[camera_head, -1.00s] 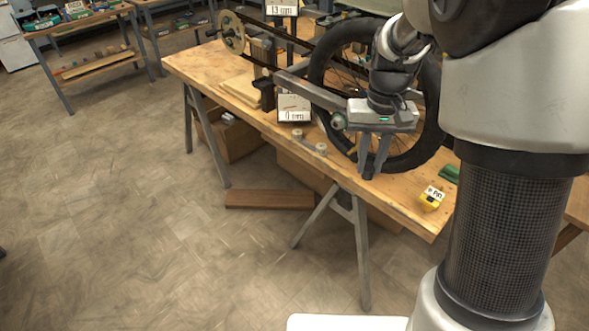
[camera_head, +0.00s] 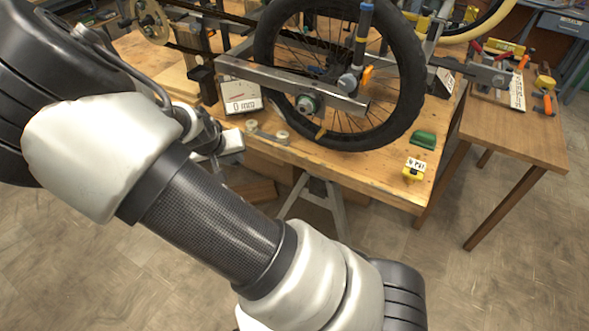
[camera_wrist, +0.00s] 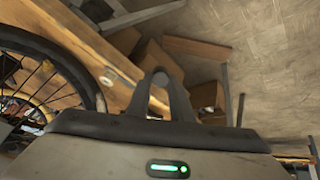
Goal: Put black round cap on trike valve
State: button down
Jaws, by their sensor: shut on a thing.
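My gripper (camera_wrist: 161,76) is in the middle of the wrist view, its two fingers closed together at the tips. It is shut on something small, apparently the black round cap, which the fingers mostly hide. In the head view my arm partly covers the hand, which is off the front edge of the workbench, left of the wheel. The trike wheel (camera_head: 409,105) with its black tyre stands at the bench; it shows at the left in the wrist view (camera_wrist: 85,75). A small tan piece (camera_head: 320,132) at the lower rim may be the valve; I cannot tell for sure.
A tool table (camera_head: 500,140) stands right. Boxes lie under the bench.

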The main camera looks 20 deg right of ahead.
jog(key=d+f+m+t+h+b, duration=0.1)
jog(key=d+f+t+h+b, duration=0.15)
jog(key=f, duration=0.25)
jog(key=m+t+h+b, duration=0.3)
jog(key=h+b, duration=0.2)
jog(key=h, duration=0.3)
send_near(316, 138)
jog(key=shift+v, duration=0.85)
jog(key=shift+f, duration=0.15)
jog(key=shift+b+x, duration=0.4)
jog(key=shift+x, duration=2.4)
jog(key=shift+x, duration=1.75)
